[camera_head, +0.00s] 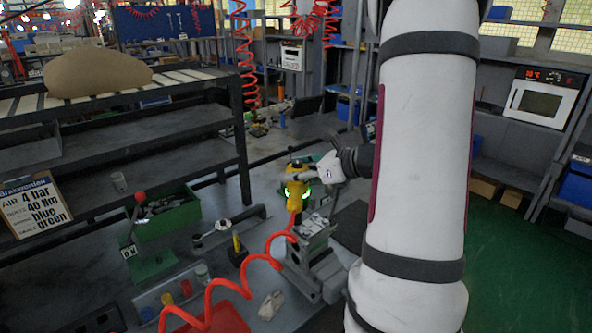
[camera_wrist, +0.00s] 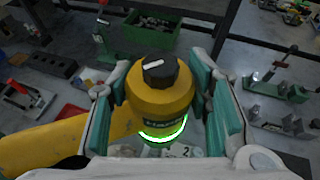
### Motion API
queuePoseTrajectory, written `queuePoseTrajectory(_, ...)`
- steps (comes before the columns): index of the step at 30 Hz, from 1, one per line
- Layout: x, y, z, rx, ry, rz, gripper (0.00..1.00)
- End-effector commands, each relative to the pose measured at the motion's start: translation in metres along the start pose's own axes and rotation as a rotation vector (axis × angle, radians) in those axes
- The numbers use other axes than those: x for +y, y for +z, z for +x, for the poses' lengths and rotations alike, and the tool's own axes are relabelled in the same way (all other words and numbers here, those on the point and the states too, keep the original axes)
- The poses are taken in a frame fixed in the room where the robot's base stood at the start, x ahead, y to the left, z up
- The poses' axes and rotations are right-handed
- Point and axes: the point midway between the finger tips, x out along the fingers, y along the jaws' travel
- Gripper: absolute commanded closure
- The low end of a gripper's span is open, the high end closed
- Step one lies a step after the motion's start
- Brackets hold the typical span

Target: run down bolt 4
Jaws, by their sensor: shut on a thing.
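My gripper (camera_head: 309,172) is shut on a yellow nutrunner (camera_head: 294,191), which stands upright over the valve block (camera_head: 316,227). In the wrist view the teal pads of my gripper (camera_wrist: 164,88) clasp both sides of the yellow nutrunner (camera_wrist: 160,103). Its black top knob has a white mark, and a green ring glows round its lower body. The block is held in a grey vise (camera_head: 322,272). A figure 2 shows on the block (camera_wrist: 186,152) below the tool. Bolt 4 and the tool's lower end are hidden, so I cannot tell whether they touch.
A red coiled hose (camera_head: 245,290) runs from the nutrunner across the bench front. Left are a green bin (camera_head: 170,219), a red-knobbed lever stand (camera_head: 133,240) and a black-and-yellow tool (camera_head: 237,250). A sign (camera_head: 36,206) reads AIR 4 bar, blue, green. A white cloth (camera_head: 270,306) lies in front.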

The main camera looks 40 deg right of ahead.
Motion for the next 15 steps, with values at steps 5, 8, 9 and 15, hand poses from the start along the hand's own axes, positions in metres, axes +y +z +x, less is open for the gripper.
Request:
queuePoseTrajectory(5,-0.0005,-0.0014,0.0013,-0.004,-0.001,-0.002,0.99)
queuePoseTrajectory(8,-0.0005,-0.0032,0.0020,-0.004,-0.001,-0.002,0.99)
queuePoseTrajectory(9,-0.0004,-0.0039,0.0023,-0.004,-0.001,-0.002,0.99)
queuePoseTrajectory(15,-0.0004,-0.0070,0.0034,-0.004,-0.001,-0.002,0.99)
